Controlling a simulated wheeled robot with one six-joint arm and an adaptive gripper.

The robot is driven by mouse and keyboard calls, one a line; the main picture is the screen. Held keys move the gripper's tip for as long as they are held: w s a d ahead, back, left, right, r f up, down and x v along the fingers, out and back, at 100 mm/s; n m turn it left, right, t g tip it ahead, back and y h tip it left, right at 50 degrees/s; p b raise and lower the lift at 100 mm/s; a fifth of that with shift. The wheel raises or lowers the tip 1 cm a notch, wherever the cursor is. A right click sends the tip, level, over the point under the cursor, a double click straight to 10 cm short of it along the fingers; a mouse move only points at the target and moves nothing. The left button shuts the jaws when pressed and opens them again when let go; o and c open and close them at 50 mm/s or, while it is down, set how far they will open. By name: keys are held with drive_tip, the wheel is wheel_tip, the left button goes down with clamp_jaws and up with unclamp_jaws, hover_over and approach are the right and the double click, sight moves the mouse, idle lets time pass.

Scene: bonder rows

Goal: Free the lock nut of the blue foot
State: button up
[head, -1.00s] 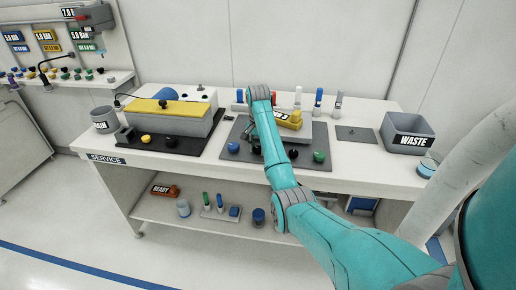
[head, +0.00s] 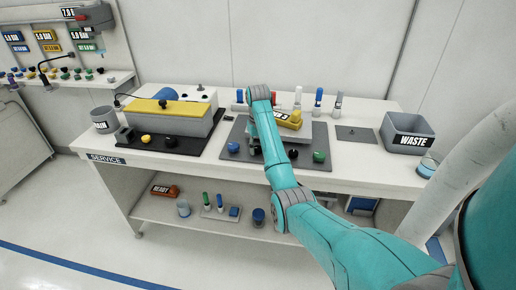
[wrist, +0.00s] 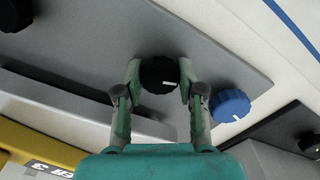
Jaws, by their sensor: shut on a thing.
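In the wrist view, the two fingers of my gripper (wrist: 159,80) stand on either side of a black ribbed knob (wrist: 158,72) with a white mark, shut on it. The blue ribbed knob (wrist: 230,105), also with a white mark, is just right of the right finger, apart from it. In the head view the blue knob (head: 233,147) is at the left front of the grey plate (head: 228,133). My arm hides most of the gripper there. I cannot tell which part is the lock nut.
A black knob (head: 292,154) and a green knob (head: 319,156) stand along the plate's front. A yellow block (head: 291,122) is behind. A yellow-topped box (head: 172,120) is left, and a grey waste bin (head: 407,148) right.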

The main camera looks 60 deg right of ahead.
drive_tip(key=shift+n, duration=0.7)
drive_tip(key=o, duration=1.1)
drive_tip(key=shift+o, duration=0.2)
drive_tip(key=shift+m, duration=0.3)
